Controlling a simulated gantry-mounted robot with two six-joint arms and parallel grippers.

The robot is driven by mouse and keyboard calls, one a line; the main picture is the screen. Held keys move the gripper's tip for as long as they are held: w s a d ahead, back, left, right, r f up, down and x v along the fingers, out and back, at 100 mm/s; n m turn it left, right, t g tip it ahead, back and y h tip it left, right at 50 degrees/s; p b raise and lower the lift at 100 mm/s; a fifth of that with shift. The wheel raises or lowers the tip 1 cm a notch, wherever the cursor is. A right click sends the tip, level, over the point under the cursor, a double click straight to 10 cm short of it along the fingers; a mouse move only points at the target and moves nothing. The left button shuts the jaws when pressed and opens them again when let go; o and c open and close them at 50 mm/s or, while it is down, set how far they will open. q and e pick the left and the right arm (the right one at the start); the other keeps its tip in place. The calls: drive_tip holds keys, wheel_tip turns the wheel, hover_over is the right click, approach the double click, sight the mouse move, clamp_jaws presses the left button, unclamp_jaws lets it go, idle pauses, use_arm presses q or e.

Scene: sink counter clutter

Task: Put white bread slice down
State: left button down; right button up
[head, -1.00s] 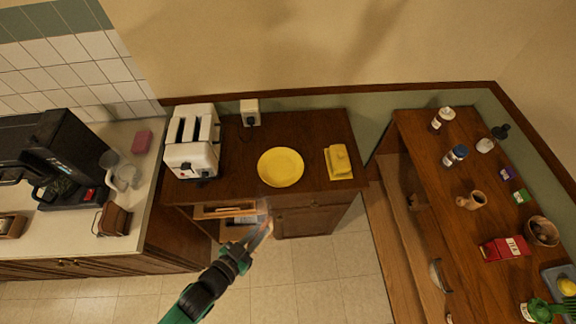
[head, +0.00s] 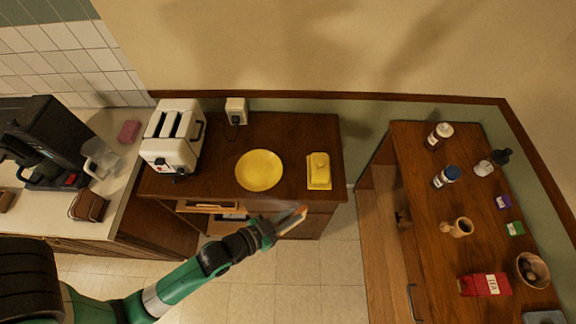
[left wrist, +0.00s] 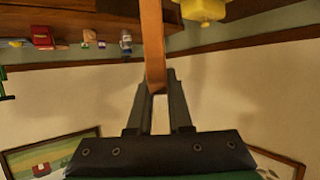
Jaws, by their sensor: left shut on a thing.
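My left gripper (head: 275,226) is shut on the bread slice (head: 293,220), in front of the wooden cabinet and over the floor side of its front edge. In the left wrist view the slice (left wrist: 152,45) shows edge-on as a thin orange-brown slab between the two fingers (left wrist: 159,90). A yellow plate (head: 259,171) lies empty on the cabinet top, behind and left of the gripper. The slice is apart from the plate. A white toaster (head: 172,140) with dark slots stands left of the plate. My right gripper is not in view.
A yellow butter dish (head: 318,172) sits right of the plate. A small white box (head: 236,111) stands at the back wall. Jars, a red tea box (head: 484,285) and a bowl (head: 532,270) crowd the right counter. The cabinet top around the plate is mostly clear.

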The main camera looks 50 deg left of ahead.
use_arm(q)
drive_tip(key=shift+w+d, duration=0.3)
drive_tip(key=shift+w, duration=0.35)
drive_tip(key=shift+s+a+m+g, duration=0.1)
drive_tip(key=shift+m+g, duration=0.2)
drive_tip(key=shift+m, duration=0.3)
drive_tip(key=shift+s+a+f+m, duration=0.15)
drive_tip(key=shift+s+m, duration=0.2)
drive_tip(key=shift+m, duration=0.05)
drive_tip(key=shift+a+f+m+g, duration=0.1)
drive_tip(key=shift+f+m+g, duration=0.15)
drive_tip(key=shift+m+g, duration=0.05)
drive_tip(key=f+m, duration=0.1)
drive_tip(key=a+f+m, duration=0.1)
drive_tip(key=f+m, duration=0.1)
drive_tip(key=shift+s+a+f+m+g+h, duration=0.1)
drive_tip(key=shift+a+f+m+g+h, duration=0.05)
drive_tip(key=shift+f+m+g+h, duration=0.2)
drive_tip(key=m+g+y+b, duration=0.1)
drive_tip(key=m+y, duration=0.4)
drive_tip(key=y, duration=0.2)
hover_over(276, 177)
wheel_tip(276, 177, down, 9)
drive_tip(key=b, duration=1)
drive_tip(key=shift+f, duration=0.1)
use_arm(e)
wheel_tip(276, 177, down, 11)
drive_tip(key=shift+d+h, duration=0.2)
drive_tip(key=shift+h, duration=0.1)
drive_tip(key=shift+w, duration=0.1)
